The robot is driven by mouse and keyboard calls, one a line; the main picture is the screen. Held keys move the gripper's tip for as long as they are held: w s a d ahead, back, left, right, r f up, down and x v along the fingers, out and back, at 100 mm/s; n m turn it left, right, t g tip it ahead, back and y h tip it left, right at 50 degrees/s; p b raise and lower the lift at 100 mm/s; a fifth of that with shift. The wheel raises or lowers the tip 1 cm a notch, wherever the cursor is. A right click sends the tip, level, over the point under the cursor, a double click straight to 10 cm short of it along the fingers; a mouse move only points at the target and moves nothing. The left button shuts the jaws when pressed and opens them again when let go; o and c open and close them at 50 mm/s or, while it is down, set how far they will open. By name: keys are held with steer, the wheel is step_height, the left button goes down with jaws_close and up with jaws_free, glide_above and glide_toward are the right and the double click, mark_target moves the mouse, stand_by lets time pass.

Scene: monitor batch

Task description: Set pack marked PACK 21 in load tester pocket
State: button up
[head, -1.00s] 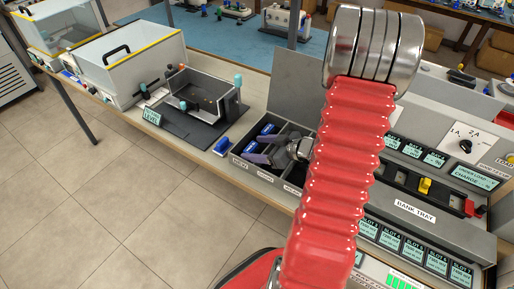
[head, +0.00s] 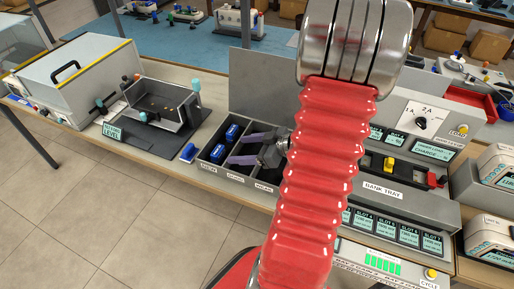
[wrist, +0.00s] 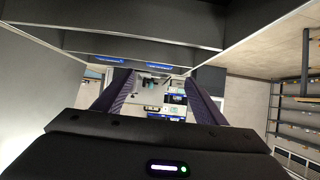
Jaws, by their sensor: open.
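My gripper (head: 243,149) has its two purple-grey fingers spread and empty over the divided grey bin (head: 208,166) in the head view. In the wrist view my gripper (wrist: 156,78) also shows nothing between its fingers. Two blue packs (head: 232,131) (head: 219,153) sit in the bin's left part, just left of the fingertips. Their markings are too small to read, so I cannot tell which is PACK 21. The load tester (head: 421,114), a grey unit with a 1A/2A dial and LOAD button, stands at the right. My red arm hides part of it, and I cannot make out its pocket.
The bank tray (head: 383,190) has a yellow lever. Several slot displays lie in front of it.

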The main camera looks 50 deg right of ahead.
steer(key=shift+v, duration=2.85)
steer(key=shift+w, duration=0.1)
steer(key=w+d+r+h, duration=0.3)
steer(key=w+r+h, duration=0.3)
steer(key=w, duration=0.2)
step_height(320, 180, up, 8)
steer(key=w+a+m+g+h, duration=0.1)
steer(key=w+a+m+h, duration=0.2)
steer(key=h, duration=0.1)
steer(key=s+a+g+y, duration=0.1)
steer(key=s+a+y, duration=0.1)
steer(key=s+a, duration=0.3)
steer(key=s+a+r+g+y, duration=0.1)
steer(key=s+a, duration=0.3)
steer(key=a, duration=0.9)
steer(key=s+a+g+y, duration=0.3)
steer(key=s+a, duration=0.2)
steer(key=a, duration=0.4)
steer(key=shift+s+a+r+m, duration=0.25)
steer(key=shift+s+a+m, duration=0.1)
steer(key=shift+a+m, duration=0.05)
